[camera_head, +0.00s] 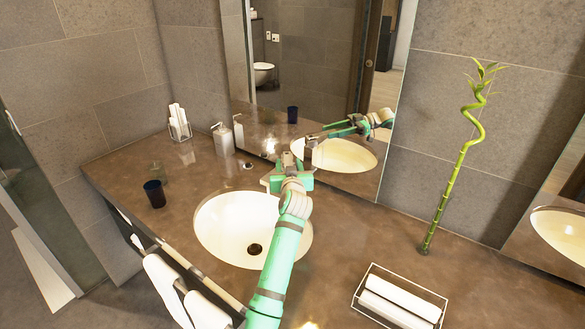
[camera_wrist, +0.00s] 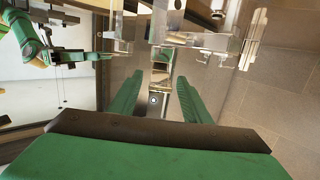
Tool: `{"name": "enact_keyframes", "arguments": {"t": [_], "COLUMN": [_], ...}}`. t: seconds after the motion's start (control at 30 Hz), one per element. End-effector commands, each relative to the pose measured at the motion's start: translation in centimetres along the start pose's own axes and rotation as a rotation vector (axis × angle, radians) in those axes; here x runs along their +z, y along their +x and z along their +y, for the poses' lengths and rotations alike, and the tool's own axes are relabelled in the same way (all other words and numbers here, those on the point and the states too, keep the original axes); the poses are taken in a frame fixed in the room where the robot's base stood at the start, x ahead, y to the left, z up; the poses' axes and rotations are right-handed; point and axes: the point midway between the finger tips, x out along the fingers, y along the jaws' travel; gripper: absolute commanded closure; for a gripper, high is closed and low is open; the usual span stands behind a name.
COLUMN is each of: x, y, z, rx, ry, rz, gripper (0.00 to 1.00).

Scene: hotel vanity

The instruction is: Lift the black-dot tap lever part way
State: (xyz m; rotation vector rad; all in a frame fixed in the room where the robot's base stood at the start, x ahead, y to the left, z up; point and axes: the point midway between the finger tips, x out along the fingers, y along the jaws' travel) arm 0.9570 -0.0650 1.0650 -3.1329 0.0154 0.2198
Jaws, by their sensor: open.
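My gripper (camera_wrist: 158,80) is open, with one green finger on each side of a narrow metallic tap part (camera_wrist: 160,72) in the wrist view. I cannot tell whether either finger touches the lever. In the head view my gripper (camera_head: 288,168) is at the back rim of the white basin (camera_head: 222,222), over the tap. The gripper and arm hide most of the tap there.
A mirror (camera_head: 300,85) stands close behind the tap. A soap dispenser (camera_head: 222,139), a towel holder (camera_head: 179,122) and a dark cup (camera_head: 154,193) are left on the counter. A bamboo stalk (camera_head: 449,190) and a towel rack (camera_head: 400,297) are right. The counter between basin and bamboo is clear.

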Motion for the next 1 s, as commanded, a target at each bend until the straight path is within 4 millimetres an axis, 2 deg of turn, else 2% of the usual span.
{"name": "enact_keyframes", "arguments": {"t": [0.17, 0.5, 0.7, 1.0], "x": [0.1, 0.1, 0.0, 0.0], "y": [-1.4, -7.2, -9.7, -10.8], "z": [0.0, 0.0, 0.0, -0.1], "rx": [0.001, 0.001, 0.001, -0.001], "ry": [-0.001, -0.003, -0.002, 0.000], "rz": [0.001, 0.001, 0.001, -0.001], "gripper": [0.56, 0.56, 0.56, 0.56]}}
